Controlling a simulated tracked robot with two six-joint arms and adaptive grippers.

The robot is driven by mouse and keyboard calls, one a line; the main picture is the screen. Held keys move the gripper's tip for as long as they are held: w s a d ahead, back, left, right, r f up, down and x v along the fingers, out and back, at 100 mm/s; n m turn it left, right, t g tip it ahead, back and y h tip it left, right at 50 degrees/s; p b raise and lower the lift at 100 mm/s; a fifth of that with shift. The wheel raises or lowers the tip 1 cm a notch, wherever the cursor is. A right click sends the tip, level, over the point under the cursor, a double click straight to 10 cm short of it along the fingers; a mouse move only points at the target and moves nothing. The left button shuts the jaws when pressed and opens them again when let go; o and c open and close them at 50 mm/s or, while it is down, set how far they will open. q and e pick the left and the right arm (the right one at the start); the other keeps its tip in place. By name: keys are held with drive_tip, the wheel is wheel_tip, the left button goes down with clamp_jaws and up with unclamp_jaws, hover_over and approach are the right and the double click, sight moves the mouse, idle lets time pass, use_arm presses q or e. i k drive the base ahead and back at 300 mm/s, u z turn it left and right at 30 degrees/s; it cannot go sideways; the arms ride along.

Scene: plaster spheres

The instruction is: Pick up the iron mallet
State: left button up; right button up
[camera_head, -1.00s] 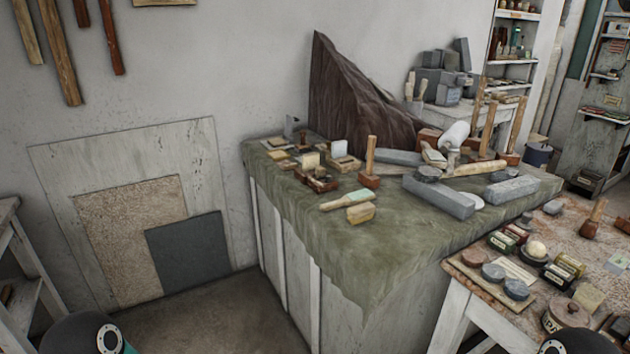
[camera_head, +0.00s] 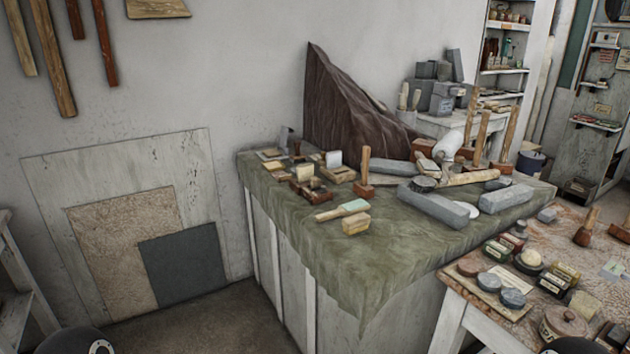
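I cannot tell for certain which tool is the iron mallet. A pale grey mallet-like piece with a rounded head (camera_head: 448,145) lies among tools at the back right of the cloth-covered bench (camera_head: 390,245). A mallet with a brown block head and upright wooden handle (camera_head: 365,172) stands at mid-bench. More upright wooden-handled mallets (camera_head: 481,135) stand at the back right. A mallet with a dark reddish head (camera_head: 586,228) stands on the right-hand table. Neither gripper shows; only dark rounded parts of my arms show at the bottom edge.
Grey stone blocks (camera_head: 432,207) and small boxes (camera_head: 310,187) crowd the bench. A tall dark draped shape (camera_head: 345,105) stands against the wall. The speckled table (camera_head: 452,283) at right holds tins and discs. Bare floor (camera_head: 205,327) lies at lower left.

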sight(361, 188)
drive_tip(key=u, duration=0.5)
drive_tip(key=k, duration=0.45)
drive_tip(key=u, duration=0.9)
drive_tip(key=k, duration=0.85)
drive_tip(key=u, duration=0.55)
drive_tip(key=i, duration=2.2)
drive_tip(key=z, duration=0.5)
drive_tip(key=i, duration=1.35)
drive_tip(key=z, duration=0.65)
drive_tip(key=i, duration=1.25)
drive_tip(key=z, duration=1.35)
drive_tip(key=i, duration=1.05)
drive_tip(key=z, duration=0.85)
